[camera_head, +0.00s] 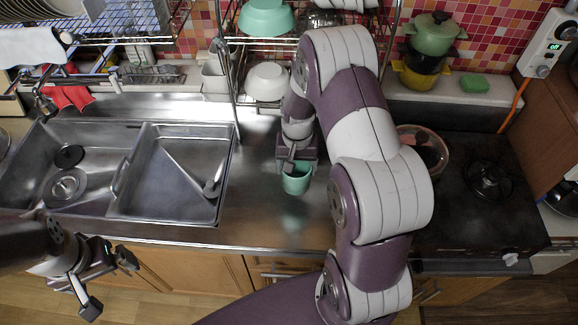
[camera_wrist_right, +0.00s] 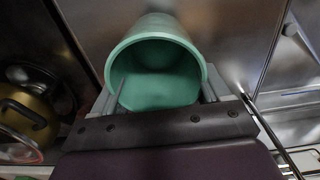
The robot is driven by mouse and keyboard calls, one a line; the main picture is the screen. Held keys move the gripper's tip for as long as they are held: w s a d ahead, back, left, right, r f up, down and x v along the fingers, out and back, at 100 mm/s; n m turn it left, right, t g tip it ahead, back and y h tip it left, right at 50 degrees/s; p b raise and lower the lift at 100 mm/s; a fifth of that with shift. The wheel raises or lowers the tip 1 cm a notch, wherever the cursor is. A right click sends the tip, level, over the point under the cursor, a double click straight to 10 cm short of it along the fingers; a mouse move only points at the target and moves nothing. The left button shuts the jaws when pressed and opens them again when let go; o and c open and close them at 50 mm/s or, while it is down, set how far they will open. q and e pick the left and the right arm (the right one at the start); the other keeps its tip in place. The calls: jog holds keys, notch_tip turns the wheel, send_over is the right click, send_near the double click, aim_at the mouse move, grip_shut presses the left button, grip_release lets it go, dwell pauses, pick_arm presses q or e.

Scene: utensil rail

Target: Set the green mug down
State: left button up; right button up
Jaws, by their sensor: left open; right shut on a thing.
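The green mug (camera_head: 297,181) is over the steel counter (camera_head: 262,215), between the sink and the stove. My right gripper (camera_head: 296,164) is shut on the mug from behind, near its rim. In the right wrist view the mug (camera_wrist_right: 156,75) fills the space between the fingers, and its open mouth and empty inside show. I cannot tell whether the mug's base touches the counter. My left gripper (camera_head: 104,285) is open and empty, in front of the sink at the lower left.
A steel double sink (camera_head: 170,170) lies left of the mug. A dish rack with a teal bowl (camera_head: 266,18) and a white bowl (camera_head: 267,81) stands behind. The black stove (camera_head: 470,215) is at the right. Counter in front of the mug is clear.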

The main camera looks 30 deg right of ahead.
jog(key=w+f, duration=0.1)
jog(key=w+f+p, duration=0.1)
jog(key=f, duration=0.1)
jog(key=w+f, duration=0.1)
jog(key=f, duration=0.1)
jog(key=shift+a+f+p, duration=0.2)
jog(key=shift+a+p, duration=0.1)
jog(key=shift+a, duration=0.05)
jog(key=shift+f, duration=0.45)
jog(key=o, duration=1.2)
